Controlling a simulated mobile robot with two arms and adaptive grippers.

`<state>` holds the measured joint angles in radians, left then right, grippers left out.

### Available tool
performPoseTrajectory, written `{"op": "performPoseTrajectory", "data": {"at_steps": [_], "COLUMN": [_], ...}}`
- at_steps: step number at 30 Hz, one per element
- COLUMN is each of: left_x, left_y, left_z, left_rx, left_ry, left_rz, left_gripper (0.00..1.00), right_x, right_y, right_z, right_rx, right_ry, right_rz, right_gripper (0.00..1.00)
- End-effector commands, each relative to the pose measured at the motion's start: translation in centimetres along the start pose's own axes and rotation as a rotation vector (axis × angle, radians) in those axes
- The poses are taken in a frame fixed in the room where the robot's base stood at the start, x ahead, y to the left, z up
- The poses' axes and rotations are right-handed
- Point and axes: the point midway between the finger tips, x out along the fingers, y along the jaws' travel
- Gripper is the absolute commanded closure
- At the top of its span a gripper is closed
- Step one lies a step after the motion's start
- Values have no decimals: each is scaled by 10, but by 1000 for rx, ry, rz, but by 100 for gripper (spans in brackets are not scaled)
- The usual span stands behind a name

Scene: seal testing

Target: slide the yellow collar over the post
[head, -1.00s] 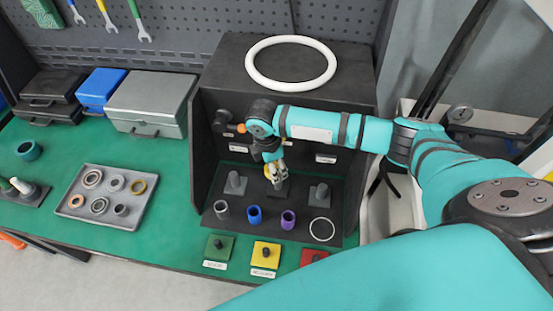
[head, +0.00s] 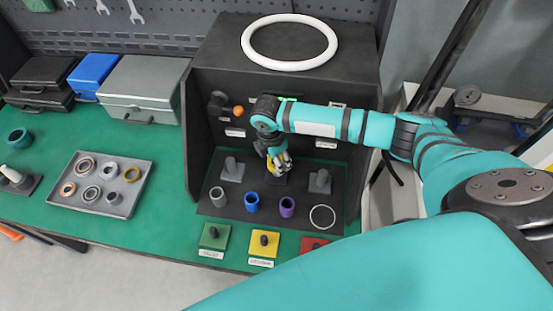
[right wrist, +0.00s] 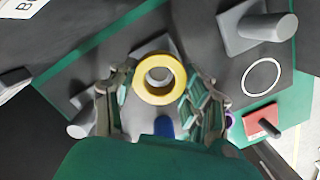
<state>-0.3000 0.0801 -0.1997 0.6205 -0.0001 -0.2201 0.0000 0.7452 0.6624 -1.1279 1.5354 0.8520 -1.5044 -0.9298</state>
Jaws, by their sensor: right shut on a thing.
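The yellow collar (right wrist: 173,92) is a thick ring between the fingers of my right gripper (right wrist: 160,84), which is shut on it. Grey shows through its hole in the right wrist view. In the head view my right gripper (head: 280,162) points down at the middle post position inside the black booth and mostly hides the collar and that post. The middle post's base (head: 276,179) shows just below the fingers. I cannot tell whether the collar is around the post or above it. My left gripper is not in view.
Grey posts stand to the left (head: 231,172) and right (head: 320,181). In front are a grey cup (head: 218,197), a blue cup (head: 252,203), a purple cup (head: 287,207) and a white ring (head: 322,206). Booth walls (head: 197,150) flank the space. A parts tray (head: 65,203) lies left.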

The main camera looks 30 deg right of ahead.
Motion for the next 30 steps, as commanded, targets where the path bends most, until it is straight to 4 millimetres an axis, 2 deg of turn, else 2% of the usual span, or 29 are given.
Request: {"op": "performPoseTrajectory", "data": {"at_steps": [14,23,24,30], "left_x": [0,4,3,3], "left_y": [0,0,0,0], "left_z": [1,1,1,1], "left_rx": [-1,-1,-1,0], "left_ry": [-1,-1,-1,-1], "left_rz": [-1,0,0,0], "left_gripper": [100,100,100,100], "right_x": [-1,8,7,7], "right_y": [1,1,1,0], "right_z": [0,-1,-1,-1], "right_rx": [1,1,1,1], "right_ry": [0,1,0,0], "right_rz": [1,1,2,1], "right_gripper": [100,100,49,24]}}
